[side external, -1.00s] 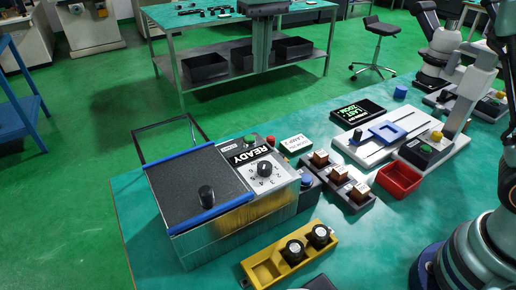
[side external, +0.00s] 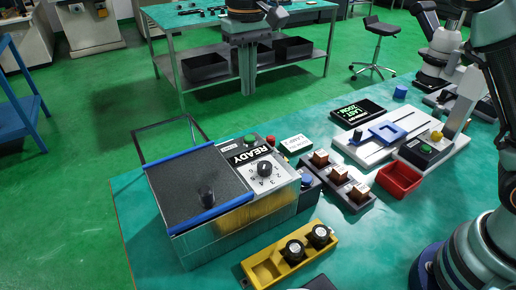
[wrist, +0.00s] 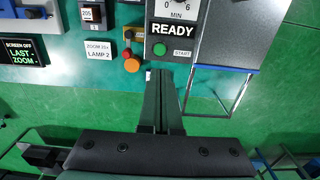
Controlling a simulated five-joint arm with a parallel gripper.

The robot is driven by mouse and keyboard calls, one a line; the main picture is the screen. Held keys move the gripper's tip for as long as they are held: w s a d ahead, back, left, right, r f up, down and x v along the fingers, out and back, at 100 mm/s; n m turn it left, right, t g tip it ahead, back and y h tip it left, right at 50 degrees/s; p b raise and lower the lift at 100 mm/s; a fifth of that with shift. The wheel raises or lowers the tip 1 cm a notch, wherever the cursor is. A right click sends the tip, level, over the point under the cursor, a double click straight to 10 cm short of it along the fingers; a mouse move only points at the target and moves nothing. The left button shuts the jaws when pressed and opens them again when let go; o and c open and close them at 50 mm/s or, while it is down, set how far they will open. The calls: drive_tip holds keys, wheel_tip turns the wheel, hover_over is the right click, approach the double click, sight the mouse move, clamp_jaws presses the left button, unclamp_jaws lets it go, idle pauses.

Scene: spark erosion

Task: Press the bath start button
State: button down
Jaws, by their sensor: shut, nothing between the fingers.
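The bath (side external: 215,235) is a box with a dark lid, blue edge strips and a black knob. Its control panel has a READY display (side external: 250,155), a dial (side external: 264,169) and a green start button (side external: 251,139). In the wrist view the green button (wrist: 159,49) sits beside a START label (wrist: 182,53), below the READY display. My gripper (side external: 247,92) is shut and empty, its fingers pointing down, above the panel's far end in the side view. In the wrist view my fingertips (wrist: 168,72) show just below the button, apart from it in the picture.
A red-orange button (wrist: 132,64) stands close beside the panel, near a LAMP 2 card (wrist: 98,50). A wire frame (wrist: 222,92) rises on the bath's other side. A yellow tray (side external: 262,272) and a red bin (side external: 399,181) stand on the teal table.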

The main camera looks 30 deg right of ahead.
sight(250, 137)
wheel_tip(250, 137, down, 11)
drive_tip(key=shift+r, duration=0.1)
idle(0.5)
drive_tip(key=shift+f, duration=1.1)
wheel_tip(250, 137, up, 15)
drive_tip(key=shift+w, duration=0.15)
